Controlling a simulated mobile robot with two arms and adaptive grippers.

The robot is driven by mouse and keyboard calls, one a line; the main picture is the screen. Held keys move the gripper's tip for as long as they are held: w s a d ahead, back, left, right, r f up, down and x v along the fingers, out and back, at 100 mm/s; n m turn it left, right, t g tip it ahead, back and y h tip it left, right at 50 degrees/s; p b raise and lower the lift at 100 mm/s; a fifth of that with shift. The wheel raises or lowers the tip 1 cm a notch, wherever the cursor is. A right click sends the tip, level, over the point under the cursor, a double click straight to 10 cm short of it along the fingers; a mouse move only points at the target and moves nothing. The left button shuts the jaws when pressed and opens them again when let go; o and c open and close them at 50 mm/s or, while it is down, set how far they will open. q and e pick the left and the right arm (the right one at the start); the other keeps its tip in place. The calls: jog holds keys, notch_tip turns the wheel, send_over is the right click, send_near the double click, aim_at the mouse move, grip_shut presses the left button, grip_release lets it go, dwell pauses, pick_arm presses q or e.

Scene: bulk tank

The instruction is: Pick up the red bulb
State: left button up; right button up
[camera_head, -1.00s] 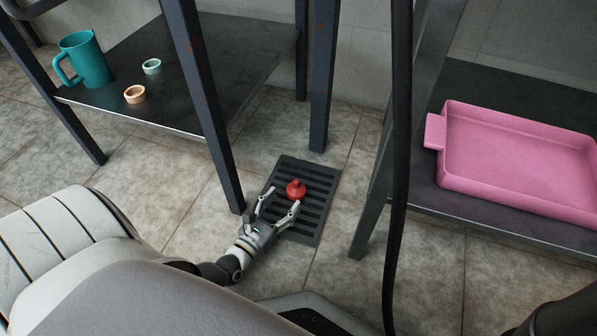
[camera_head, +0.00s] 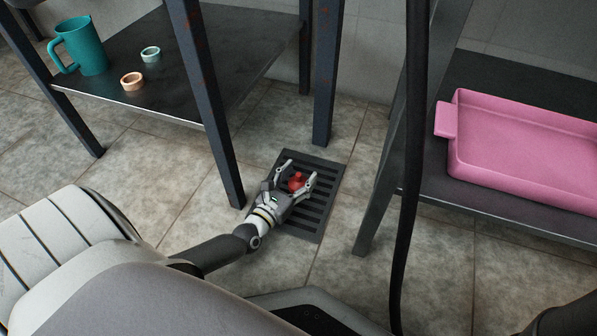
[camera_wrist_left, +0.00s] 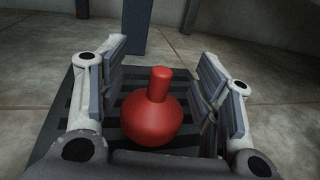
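The red bulb (camera_head: 297,181) rests on the dark slatted floor grate (camera_head: 325,207). It has a round body with a short neck pointing up. My left gripper (camera_head: 299,171) is open, with one finger on each side of the bulb. In the left wrist view the bulb (camera_wrist_left: 154,118) stands between the fingers (camera_wrist_left: 160,85), with gaps visible on both sides. The bulb's lower part is partly hidden by the gripper in the head view. My right gripper is not in view.
A dark shelf (camera_head: 190,75) at left holds a teal mug (camera_head: 85,47), an orange ring (camera_head: 132,81) and a green ring (camera_head: 150,54). Its legs stand close to the grate. A pink tray (camera_head: 520,150) lies on a low shelf at right. A black hose (camera_head: 411,200) hangs in front.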

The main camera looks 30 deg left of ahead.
pick_arm(q)
jog(key=c, duration=0.9)
jog(key=shift+f, duration=0.1)
jog(key=shift+c, duration=0.6)
